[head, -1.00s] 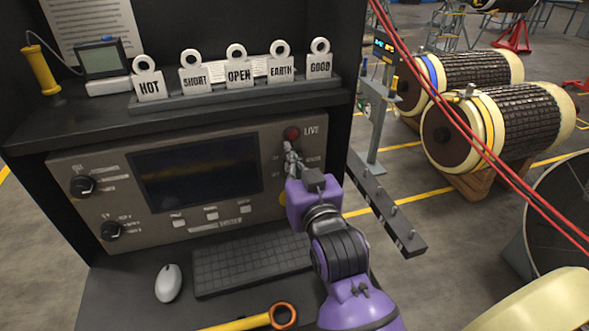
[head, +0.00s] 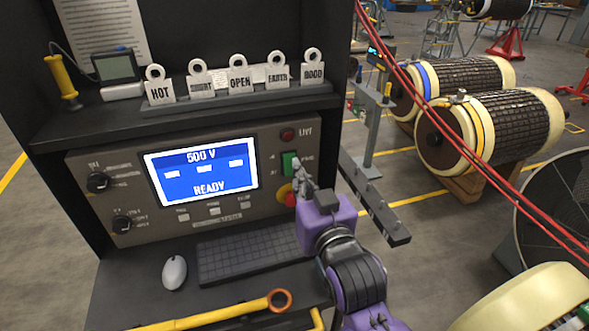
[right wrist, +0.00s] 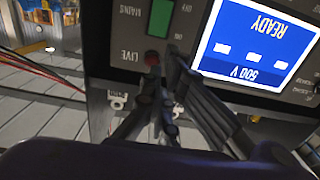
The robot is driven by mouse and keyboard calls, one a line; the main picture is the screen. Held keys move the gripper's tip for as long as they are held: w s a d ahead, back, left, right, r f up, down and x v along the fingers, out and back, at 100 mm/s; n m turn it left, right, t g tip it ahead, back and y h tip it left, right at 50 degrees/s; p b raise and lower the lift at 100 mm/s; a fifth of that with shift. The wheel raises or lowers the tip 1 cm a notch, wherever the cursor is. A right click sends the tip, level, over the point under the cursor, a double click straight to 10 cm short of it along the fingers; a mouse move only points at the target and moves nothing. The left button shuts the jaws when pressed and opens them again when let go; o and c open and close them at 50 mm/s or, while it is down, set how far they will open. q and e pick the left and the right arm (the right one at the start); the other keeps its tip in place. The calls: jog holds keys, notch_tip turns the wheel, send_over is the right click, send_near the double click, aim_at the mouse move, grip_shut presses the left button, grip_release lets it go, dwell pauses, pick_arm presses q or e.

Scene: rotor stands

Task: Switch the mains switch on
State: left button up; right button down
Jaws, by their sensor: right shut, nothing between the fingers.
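The mains switch (head: 289,162) is a green rocker on the right of the grey tester panel, and it glows green. It also shows in the right wrist view (right wrist: 159,17), upside down beside the MAINS lettering. The panel screen (head: 201,171) is lit blue and reads 500 V and READY. My right gripper (head: 299,166) is shut and empty, its fingertips just in front of the panel by the lower right of the switch. I cannot tell whether they touch the panel. My left gripper is not in view.
A red LIVE lamp (head: 288,135) sits above the switch, and a red button (head: 287,195) on yellow is below, partly hidden by my gripper. A keyboard (head: 245,251) and mouse (head: 174,272) lie on the lower shelf. Red cables (head: 440,125) hang at the right.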

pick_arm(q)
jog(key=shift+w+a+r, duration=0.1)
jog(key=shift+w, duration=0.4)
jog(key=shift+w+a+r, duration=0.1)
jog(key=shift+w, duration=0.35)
pick_arm(e)
jog(key=v, duration=0.4)
jog(key=shift+s+r, duration=0.1)
jog(key=shift+r, duration=0.3)
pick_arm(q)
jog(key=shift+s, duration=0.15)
